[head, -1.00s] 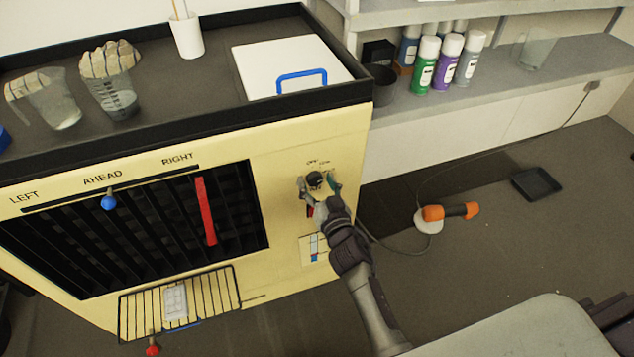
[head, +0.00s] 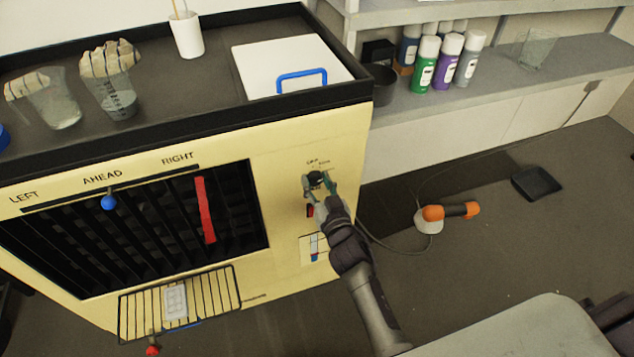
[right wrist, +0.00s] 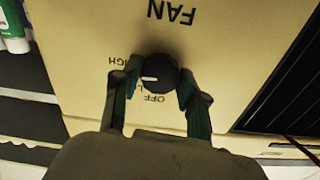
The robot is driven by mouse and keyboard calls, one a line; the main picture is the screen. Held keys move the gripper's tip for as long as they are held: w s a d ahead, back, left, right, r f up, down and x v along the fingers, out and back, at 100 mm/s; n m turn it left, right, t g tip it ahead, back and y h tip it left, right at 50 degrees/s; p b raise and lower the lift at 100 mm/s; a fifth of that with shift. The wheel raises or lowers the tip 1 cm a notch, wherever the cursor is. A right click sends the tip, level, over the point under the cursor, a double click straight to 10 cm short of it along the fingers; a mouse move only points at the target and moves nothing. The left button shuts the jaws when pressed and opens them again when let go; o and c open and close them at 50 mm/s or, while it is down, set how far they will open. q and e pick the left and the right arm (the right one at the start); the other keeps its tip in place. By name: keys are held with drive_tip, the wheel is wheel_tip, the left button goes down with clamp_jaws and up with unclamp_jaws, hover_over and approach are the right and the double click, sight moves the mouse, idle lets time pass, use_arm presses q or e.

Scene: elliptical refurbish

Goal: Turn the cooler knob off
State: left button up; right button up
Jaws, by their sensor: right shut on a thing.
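The black, round cooler knob (head: 316,177) is on the upper right of the yellow cooler front. In the right wrist view the knob (right wrist: 160,70) has a white pointer mark facing left, on the side of the HIGH and partly hidden L... labels; OFF is printed below it and FAN above, all upside down. My right gripper (head: 320,187) is shut on the knob, one finger on each side, as the right wrist view also shows (right wrist: 156,82). My left gripper is out of view.
The yellow cooler (head: 275,190) has a dark louvre grille with a red strip (head: 204,210). Below is a wire rack (head: 205,293). On top are beakers and a white lid with a blue handle (head: 302,78). Spray cans stand on the shelf (head: 540,85). An orange-handled tool (head: 450,211) lies on the floor.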

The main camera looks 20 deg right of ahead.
drive_tip(key=n, duration=0.4)
drive_tip(key=n+b, duration=0.1)
drive_tip(key=n, duration=0.3)
drive_tip(key=shift+f+n, duration=0.1)
drive_tip(key=shift+n, duration=0.3)
drive_tip(key=n+b, duration=0.1)
drive_tip(key=n, duration=0.3)
drive_tip(key=shift+a, duration=0.1)
drive_tip(key=shift+n, duration=2.1)
drive_tip(key=o, duration=1.1)
drive_tip(key=shift+o, duration=0.2)
drive_tip(key=shift+s, duration=0.15)
drive_tip(key=s, duration=1.1)
drive_tip(key=shift+s+d, duration=0.2)
drive_tip(key=shift+s, duration=0.2)
